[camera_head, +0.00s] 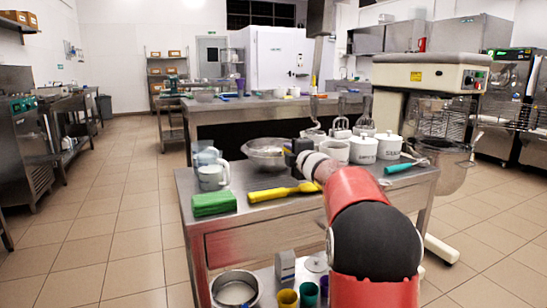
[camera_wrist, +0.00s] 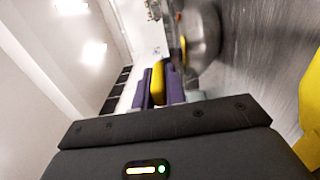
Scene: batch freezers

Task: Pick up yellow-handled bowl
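The metal bowl (camera_head: 265,150) is at the far side of the near steel table, between the mug and the white canisters. In the wrist view the bowl (camera_wrist: 203,32) is just beyond my fingers. Its yellow handle (camera_wrist: 158,82) is between the two purple-grey fingers of my gripper (camera_wrist: 159,92), with no clear gap on either side. My gripper (camera_head: 291,157) is at the bowl's right side in the head view. My arm and the low viewing angle hide the contact there. I cannot tell whether the bowl is lifted.
A yellow utensil (camera_head: 283,192) and a green block (camera_head: 214,203) lie at the table's front. White canisters (camera_head: 363,149) and a teal-handled tool (camera_head: 399,168) are to the right. A mixer stand (camera_head: 421,75) is behind.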

